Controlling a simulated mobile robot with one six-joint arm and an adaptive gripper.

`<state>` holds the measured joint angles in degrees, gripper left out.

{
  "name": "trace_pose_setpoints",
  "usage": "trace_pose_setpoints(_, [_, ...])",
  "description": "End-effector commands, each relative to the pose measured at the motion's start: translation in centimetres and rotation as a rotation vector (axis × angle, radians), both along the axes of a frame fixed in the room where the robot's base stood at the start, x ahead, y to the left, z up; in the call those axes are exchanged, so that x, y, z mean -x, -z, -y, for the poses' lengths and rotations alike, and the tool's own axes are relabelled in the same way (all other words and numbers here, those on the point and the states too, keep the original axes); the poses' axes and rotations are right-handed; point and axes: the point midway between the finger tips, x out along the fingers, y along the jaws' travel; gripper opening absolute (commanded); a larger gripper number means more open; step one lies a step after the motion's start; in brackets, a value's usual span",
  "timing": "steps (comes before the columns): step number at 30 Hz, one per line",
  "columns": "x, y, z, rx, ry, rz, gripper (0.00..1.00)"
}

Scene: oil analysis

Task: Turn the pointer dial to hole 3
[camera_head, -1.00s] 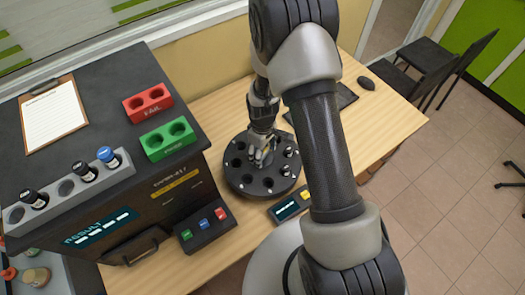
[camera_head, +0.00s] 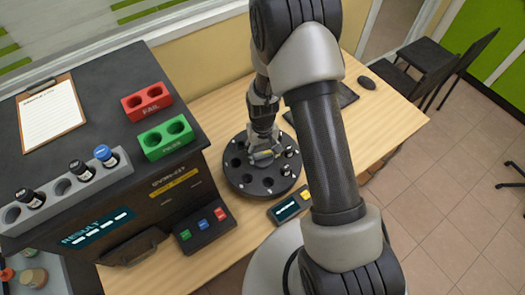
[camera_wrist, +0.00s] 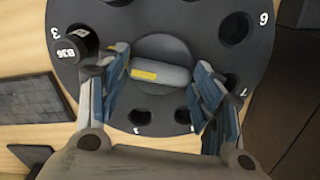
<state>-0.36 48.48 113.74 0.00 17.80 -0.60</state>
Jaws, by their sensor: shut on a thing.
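The round black dial (camera_head: 240,178) lies on the wooden table, with numbered holes around its rim. In the wrist view the dial (camera_wrist: 150,18) has a grey pointer bar (camera_wrist: 175,78) at its centre, with a yellow mark on its left end. The bar lies almost level in that picture, its yellow end towards the left. My gripper (camera_head: 262,155) is down over the dial's middle. Hole 3, by the number 3 at upper left, holds a dark-capped vial (camera_wrist: 74,44).
A black machine (camera_head: 150,205) stands left, with red (camera_head: 147,101) and green (camera_head: 167,138) racks and a grey vial rack (camera_head: 75,188) on top. A button box (camera_head: 204,232) and a small display (camera_head: 288,207) sit near the dial. Vials stand at the dial's right side.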

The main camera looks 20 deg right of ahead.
Motion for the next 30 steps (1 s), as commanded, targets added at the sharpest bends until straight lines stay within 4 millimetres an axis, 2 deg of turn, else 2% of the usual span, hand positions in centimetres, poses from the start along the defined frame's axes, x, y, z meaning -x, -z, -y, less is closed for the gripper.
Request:
trace_pose_setpoints(9, [-0.10, -0.02, 0.00, 0.000, 0.088, 0.003, 0.36])
trace_pose_setpoints(22, [-0.11, -0.03, 0.00, 0.000, 0.096, 0.003, 0.36])
trace_pose_setpoints(23, [-0.11, -0.03, 0.00, 0.000, 0.096, 0.003, 0.61])
trace_pose_setpoints(30, [-0.06, -0.02, 0.00, 0.000, 0.095, 0.002, 0.77])
